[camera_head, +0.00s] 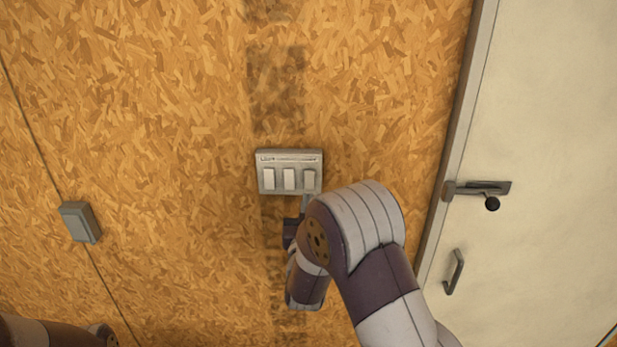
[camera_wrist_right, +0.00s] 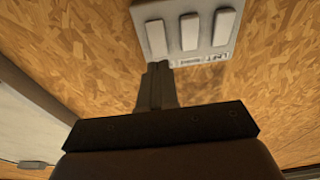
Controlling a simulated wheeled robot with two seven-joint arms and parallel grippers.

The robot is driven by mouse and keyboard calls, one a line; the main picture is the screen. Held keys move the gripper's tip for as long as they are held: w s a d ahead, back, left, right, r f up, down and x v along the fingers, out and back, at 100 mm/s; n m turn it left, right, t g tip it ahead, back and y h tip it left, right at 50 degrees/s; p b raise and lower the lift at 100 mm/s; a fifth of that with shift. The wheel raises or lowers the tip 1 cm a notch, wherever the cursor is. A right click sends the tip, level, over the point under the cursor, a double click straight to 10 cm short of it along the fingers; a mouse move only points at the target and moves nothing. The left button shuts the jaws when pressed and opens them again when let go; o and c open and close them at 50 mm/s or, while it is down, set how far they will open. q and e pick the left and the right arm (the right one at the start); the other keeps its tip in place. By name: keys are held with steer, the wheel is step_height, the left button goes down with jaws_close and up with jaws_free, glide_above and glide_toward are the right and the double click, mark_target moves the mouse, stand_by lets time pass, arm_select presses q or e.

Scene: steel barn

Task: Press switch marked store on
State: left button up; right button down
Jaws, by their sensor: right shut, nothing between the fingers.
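A pale switch plate (camera_head: 289,188) with three white rocker switches in a row is fixed to the chipboard wall. The plate has a line of small print along its top edge, too small to read, so I cannot tell which switch is marked store. My right gripper (camera_head: 306,203) is shut and empty, its tips just below the right-hand switch (camera_head: 309,180). In the right wrist view the plate appears upside down, and the gripper tips (camera_wrist_right: 158,68) are close to the left-hand switch (camera_wrist_right: 156,38). I cannot tell whether they touch. My left gripper is out of view.
A grey box (camera_head: 80,222) is on the wall at the left. A white door (camera_head: 550,140) with a dark-knobbed latch (camera_head: 485,190) and a handle (camera_head: 454,272) is at the right. The wall around the plate is clear. Part of my left arm shows at the lower left.

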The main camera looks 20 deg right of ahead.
mark_target(309, 177)
steer(key=p+x, duration=0.2)
steer(key=x, duration=0.2)
steer(key=shift+w+d+r, duration=0.1)
steer(key=shift+w+r, duration=0.15)
steer(key=shift+w+d+f+p, duration=0.1)
steer(key=shift+w+d+p, duration=0.2)
steer(key=shift+w, duration=0.35)
steer(key=shift+a, duration=0.15)
